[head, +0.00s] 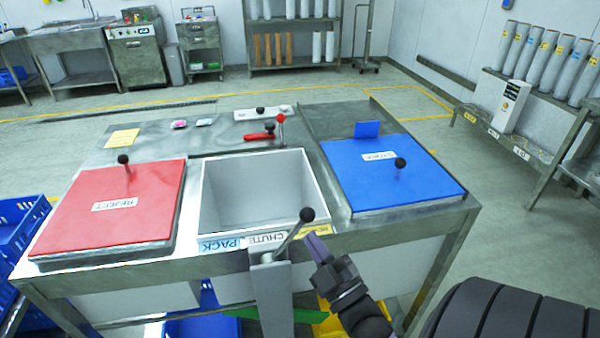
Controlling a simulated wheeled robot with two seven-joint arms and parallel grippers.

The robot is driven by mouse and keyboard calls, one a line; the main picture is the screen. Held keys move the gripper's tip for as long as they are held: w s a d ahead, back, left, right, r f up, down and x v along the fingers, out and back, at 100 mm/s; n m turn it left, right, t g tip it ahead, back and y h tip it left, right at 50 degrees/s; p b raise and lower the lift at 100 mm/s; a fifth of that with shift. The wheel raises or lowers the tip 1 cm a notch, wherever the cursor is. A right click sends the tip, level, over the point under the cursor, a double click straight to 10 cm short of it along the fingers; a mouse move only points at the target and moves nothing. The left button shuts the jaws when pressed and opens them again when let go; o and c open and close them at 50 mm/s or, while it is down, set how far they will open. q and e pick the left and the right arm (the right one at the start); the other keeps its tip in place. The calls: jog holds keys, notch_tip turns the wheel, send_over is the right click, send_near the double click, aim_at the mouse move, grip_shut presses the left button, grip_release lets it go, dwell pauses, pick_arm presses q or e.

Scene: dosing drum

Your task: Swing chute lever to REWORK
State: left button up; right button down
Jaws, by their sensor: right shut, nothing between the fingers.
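The chute lever (290,235) stands at the front of the steel bench, a rod with a black ball knob. It leans to the right, its knob near the yellow label (317,230), which is partly hidden behind it. The blue PACK label (219,245) is on the left and a white CHUTE label (266,239) is in the middle. My right gripper (315,243) is shut and empty, just to the right of the lever rod and below the knob. I cannot tell whether it touches the rod. My left gripper is not in view.
An open white bin (257,205) lies behind the lever. A red REJECT lid (112,208) is on the left and a blue lid (390,176) on the right, both with upright black knobs. A red-handled lever (262,134) is at the back.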

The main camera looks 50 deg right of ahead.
jog(key=v, duration=0.3)
jog(key=shift+a+r, duration=0.15)
jog(key=shift+a, duration=0.05)
